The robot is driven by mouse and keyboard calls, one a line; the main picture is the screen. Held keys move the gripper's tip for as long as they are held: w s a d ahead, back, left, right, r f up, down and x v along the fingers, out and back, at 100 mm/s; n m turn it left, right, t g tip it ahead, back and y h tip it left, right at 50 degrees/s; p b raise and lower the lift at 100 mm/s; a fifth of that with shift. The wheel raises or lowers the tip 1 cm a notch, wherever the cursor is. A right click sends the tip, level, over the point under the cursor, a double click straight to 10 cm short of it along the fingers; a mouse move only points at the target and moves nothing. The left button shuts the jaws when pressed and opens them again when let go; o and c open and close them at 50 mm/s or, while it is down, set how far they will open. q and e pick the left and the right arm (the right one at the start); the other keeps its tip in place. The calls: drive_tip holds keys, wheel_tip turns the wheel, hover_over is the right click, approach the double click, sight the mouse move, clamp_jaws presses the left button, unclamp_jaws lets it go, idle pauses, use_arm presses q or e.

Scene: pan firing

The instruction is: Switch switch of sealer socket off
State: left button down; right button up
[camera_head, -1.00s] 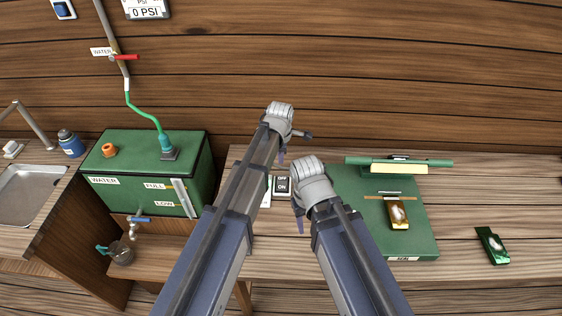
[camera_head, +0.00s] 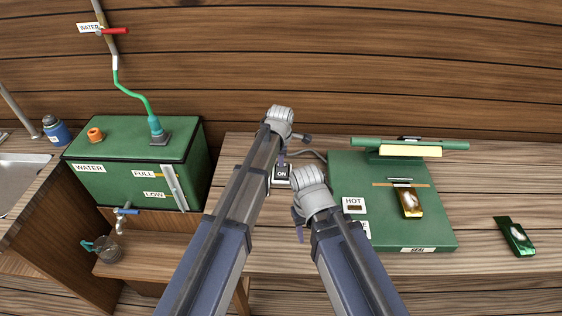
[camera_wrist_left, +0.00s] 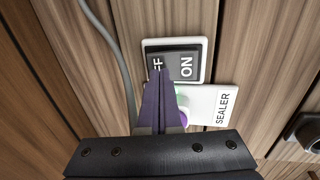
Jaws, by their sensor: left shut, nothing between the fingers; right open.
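The sealer socket switch (camera_wrist_left: 187,66) is a dark rocker in a white frame, with OFF on its left half and ON on its right half in the left wrist view. A white SEALER label (camera_wrist_left: 208,106) sits beside it. My left gripper (camera_wrist_left: 158,78) is shut and empty, its purple tips over the OFF half and partly covering that word. I cannot tell whether they touch it. In the head view the switch (camera_head: 282,172) shows just below my left gripper (camera_head: 281,160). My right gripper (camera_head: 299,230) is open, lower and to the right of the switch.
The green sealer (camera_head: 440,228), with a HOT label (camera_head: 353,205), stands on the bench at right, a gold packet (camera_head: 411,200) on it. A green packet (camera_head: 516,236) lies farther right. A green water tank (camera_head: 135,150) stands at left. A grey cable (camera_wrist_left: 110,55) runs past the switch.

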use_arm(q)
drive_tip(key=shift+w+f, duration=0.1)
drive_tip(key=shift+f, duration=0.1)
use_arm(e)
drive_tip(key=shift+f, duration=0.2)
use_arm(q)
drive_tip(key=shift+w+f+g, duration=0.25)
drive_tip(key=shift+w+g, duration=0.05)
use_arm(e)
drive_tip(key=shift+f, duration=0.15)
use_arm(q)
drive_tip(key=shift+s, duration=0.4)
drive_tip(key=shift+s+r, duration=0.15)
drive_tip(key=shift+s, duration=0.55)
drive_tip(key=shift+w+r, duration=0.1)
drive_tip(key=shift+r, duration=0.05)
use_arm(e)
drive_tip(key=shift+r, duration=0.3)
